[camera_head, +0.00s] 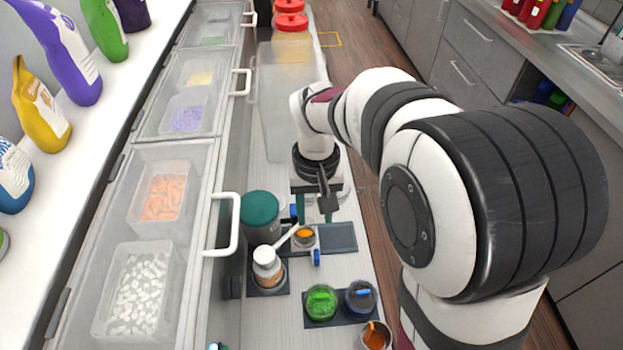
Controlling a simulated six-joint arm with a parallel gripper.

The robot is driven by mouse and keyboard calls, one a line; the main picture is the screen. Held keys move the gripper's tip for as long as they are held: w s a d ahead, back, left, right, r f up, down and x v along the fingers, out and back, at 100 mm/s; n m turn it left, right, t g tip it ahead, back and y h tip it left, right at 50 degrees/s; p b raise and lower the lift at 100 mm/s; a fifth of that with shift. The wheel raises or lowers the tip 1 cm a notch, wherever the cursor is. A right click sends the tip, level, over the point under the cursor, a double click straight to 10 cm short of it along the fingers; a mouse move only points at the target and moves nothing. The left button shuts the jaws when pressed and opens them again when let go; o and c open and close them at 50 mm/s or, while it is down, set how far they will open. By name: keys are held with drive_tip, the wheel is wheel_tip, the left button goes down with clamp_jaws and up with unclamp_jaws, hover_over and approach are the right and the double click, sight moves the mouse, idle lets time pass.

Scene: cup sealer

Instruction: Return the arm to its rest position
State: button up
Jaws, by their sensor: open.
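My arm, white with black bands, reaches from the right over the narrow counter (345,277). My gripper (318,205) points down above the middle of the counter, behind the small cup with orange contents (304,237). Its jaws are open, and I see nothing held between them. The wrist partly hides the fingers and what lies directly beneath, so I cannot tell the exact gap to the counter. A dark grey pad (338,238) lies just in front and to the right of the gripper.
Clear bins with white handles (234,224) line the left. Red-lidded jars (291,20) stand behind.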

drive_tip(key=s+d+r+m+y, duration=0.1)
drive_tip(key=s+m, duration=0.1)
drive_tip(key=s, duration=0.9)
drive_tip(key=s+d+r+m, duration=0.1)
drive_tip(key=s+r+m, duration=0.1)
drive_tip(key=s, duration=0.9)
drive_tip(key=shift+s+d+r+m+y, duration=0.2)
drive_tip(key=shift+m+y, duration=0.2)
drive_tip(key=shift+m, duration=0.4)
